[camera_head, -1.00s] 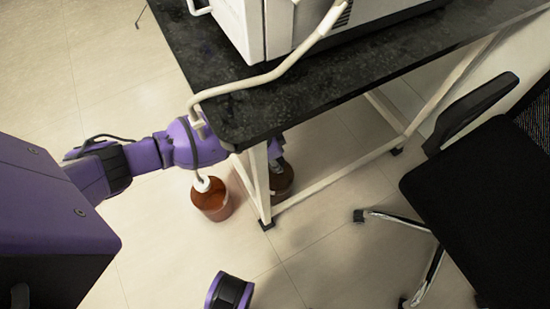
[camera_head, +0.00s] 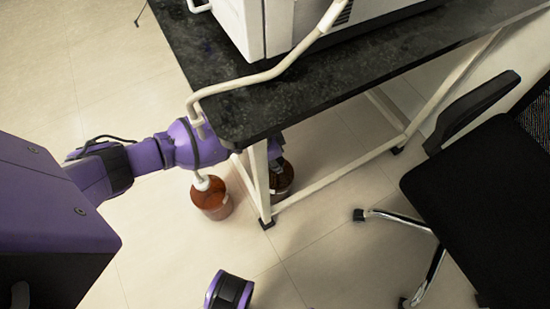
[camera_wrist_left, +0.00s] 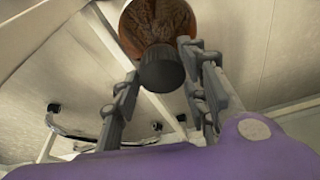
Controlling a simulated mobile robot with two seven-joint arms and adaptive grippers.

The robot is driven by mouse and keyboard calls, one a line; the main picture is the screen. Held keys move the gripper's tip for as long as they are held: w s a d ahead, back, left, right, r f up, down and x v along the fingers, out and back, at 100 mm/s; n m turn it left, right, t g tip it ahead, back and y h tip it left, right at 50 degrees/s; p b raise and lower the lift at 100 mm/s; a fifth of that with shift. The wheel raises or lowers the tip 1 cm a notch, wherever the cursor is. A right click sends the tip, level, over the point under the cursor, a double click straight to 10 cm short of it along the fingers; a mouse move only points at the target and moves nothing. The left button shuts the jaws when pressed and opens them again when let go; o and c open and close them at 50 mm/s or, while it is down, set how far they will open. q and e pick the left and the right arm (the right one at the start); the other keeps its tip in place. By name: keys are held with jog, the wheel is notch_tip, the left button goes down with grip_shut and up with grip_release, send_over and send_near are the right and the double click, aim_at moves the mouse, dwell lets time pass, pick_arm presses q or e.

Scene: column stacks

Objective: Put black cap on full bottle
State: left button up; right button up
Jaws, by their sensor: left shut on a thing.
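My left gripper (camera_wrist_left: 160,72) is shut on the black cap (camera_wrist_left: 162,73) in the left wrist view. The cap is at the neck end of a brown bottle (camera_wrist_left: 158,20); whether it is seated on the neck I cannot tell. In the head view my left gripper (camera_head: 276,168) is under the table corner, partly hidden by a table leg, at a dark brown bottle (camera_head: 287,182) on the floor. Another brown bottle (camera_head: 216,206) with a white top and tube stands left of the leg. The fill levels cannot be made out. My right gripper is out of view.
The black tabletop (camera_head: 330,90) and its pale leg (camera_head: 259,185) are close to my left forearm. A white machine (camera_head: 280,25) stands on the table, with a pale bent tube (camera_head: 255,78) over its edge. A black chair (camera_head: 480,190) is at the right.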

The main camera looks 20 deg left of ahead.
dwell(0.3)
pick_arm(q)
jog(key=o, duration=0.9)
jog(key=shift+c, duration=0.2)
jog(key=shift+r, duration=0.1)
jog(key=v, duration=1.1)
jog(key=shift+r, duration=0.35)
jog(key=shift+s+a, duration=0.1)
jog(key=shift+s, duration=0.05)
